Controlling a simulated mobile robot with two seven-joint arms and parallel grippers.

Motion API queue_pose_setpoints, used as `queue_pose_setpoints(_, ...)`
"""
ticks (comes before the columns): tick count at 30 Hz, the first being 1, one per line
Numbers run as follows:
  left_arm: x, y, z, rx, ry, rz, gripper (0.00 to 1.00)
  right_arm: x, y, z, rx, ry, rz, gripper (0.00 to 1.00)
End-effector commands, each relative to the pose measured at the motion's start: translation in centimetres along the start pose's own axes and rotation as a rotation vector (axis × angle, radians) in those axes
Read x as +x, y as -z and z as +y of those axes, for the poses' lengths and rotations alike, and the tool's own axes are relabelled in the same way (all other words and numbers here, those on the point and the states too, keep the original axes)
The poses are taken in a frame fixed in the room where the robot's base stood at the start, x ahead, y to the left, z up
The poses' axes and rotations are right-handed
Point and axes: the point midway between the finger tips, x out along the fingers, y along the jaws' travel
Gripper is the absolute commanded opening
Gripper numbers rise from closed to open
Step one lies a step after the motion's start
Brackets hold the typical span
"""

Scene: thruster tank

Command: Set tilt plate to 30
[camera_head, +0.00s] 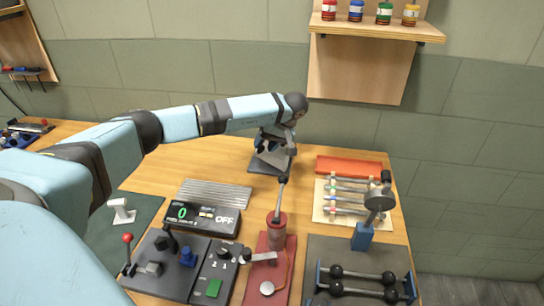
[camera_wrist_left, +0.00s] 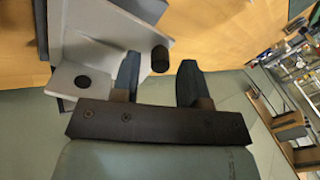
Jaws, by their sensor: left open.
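The tilt plate (camera_head: 268,160) looks like a grey plate on a dark base at the back of the wooden table, partly hidden by my left gripper (camera_head: 276,147). In the left wrist view the light grey plate (camera_wrist_left: 88,35) fills the upper left, with a small bracket bearing a dark round spot beside it. A short black knob (camera_wrist_left: 160,58) shows between the two dark fingers of the left gripper (camera_wrist_left: 159,66). The fingers stand apart, with a visible gap on the knob's right side. I cannot read any angle scale. My right gripper is not in view.
A red post with a lever (camera_head: 277,222) stands in front of the tilt plate. A display box (camera_head: 207,217) reading 0 and OFF is to the left. A rack of coloured rods (camera_head: 345,200) and a blue-based stand (camera_head: 362,237) are to the right. A shelf with jars (camera_head: 375,30) hangs above.

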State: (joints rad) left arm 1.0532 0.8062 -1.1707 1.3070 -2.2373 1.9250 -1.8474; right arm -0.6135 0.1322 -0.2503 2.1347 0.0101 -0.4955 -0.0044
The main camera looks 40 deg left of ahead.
Motion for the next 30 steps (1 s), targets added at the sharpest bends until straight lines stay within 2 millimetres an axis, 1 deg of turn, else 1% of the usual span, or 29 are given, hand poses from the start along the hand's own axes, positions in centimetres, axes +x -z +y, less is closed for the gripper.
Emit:
queue_pose_setpoints(1,-0.7,0.1,-0.1,0.000,0.000,0.000,0.40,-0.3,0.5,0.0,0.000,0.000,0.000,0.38)
queue_pose_setpoints(16,-4.6,0.1,-0.2,0.001,0.000,0.000,0.40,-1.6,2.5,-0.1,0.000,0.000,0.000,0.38)
queue_pose_setpoints(19,-4.8,0.1,-0.2,0.001,0.000,0.000,0.40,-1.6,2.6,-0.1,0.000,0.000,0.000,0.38)
queue_pose_setpoints(30,-4.7,0.1,-0.2,0.000,0.000,0.000,0.40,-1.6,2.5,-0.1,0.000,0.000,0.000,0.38)
